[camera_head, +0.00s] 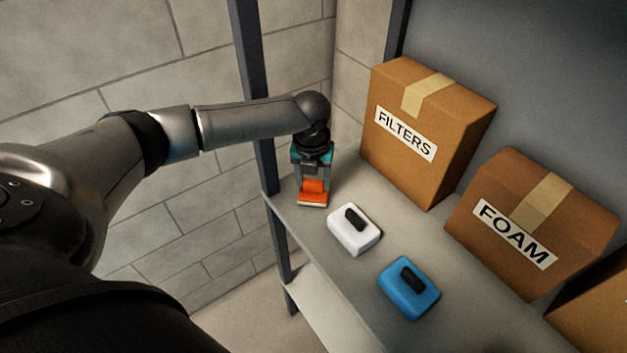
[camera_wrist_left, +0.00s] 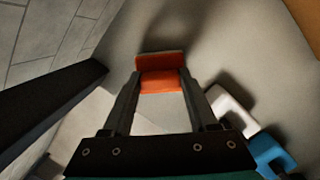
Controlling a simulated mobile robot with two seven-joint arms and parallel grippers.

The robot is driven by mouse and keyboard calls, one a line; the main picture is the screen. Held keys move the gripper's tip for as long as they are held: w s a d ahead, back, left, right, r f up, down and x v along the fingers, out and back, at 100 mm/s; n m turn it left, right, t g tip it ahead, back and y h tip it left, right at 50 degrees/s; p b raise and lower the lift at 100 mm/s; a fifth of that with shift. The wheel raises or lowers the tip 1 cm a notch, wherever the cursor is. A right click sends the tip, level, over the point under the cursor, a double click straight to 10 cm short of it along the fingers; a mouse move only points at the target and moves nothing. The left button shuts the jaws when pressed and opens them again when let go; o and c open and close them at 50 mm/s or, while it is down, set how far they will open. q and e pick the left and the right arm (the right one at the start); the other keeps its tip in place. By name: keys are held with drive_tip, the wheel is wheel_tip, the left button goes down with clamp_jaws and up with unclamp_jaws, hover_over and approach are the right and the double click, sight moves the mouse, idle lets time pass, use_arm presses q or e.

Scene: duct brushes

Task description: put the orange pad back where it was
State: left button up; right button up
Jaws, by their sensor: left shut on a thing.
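The orange pad (camera_head: 312,198) is between the fingers of my left gripper (camera_head: 312,188), at the left end of the shelf in the head view. In the left wrist view the orange pad (camera_wrist_left: 161,80) shows between the two fingertips of the left gripper (camera_wrist_left: 160,88), which is shut on it. I cannot tell whether the pad touches the shelf or hangs just above it. My right gripper is in neither view.
A white pad (camera_head: 352,231) and a blue pad (camera_head: 409,287), each with a black handle, lie on the shelf (camera_head: 345,275) to the right. A FILTERS box (camera_head: 450,150) and a FOAM box (camera_head: 500,250) stand behind them. A dark upright post (camera_head: 256,130) is beside my left arm.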

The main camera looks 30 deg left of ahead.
sight(312, 197)
use_arm(q)
drive_tip(key=shift+f, duration=0.25)
drive_tip(key=o, duration=1.2)
drive_tip(key=r, duration=0.4)
drive_tip(key=s+r, duration=0.1)
drive_tip(key=r, duration=0.7)
drive_tip(key=shift+s+d+p, duration=0.35)
drive_tip(key=shift+d+p, duration=0.05)
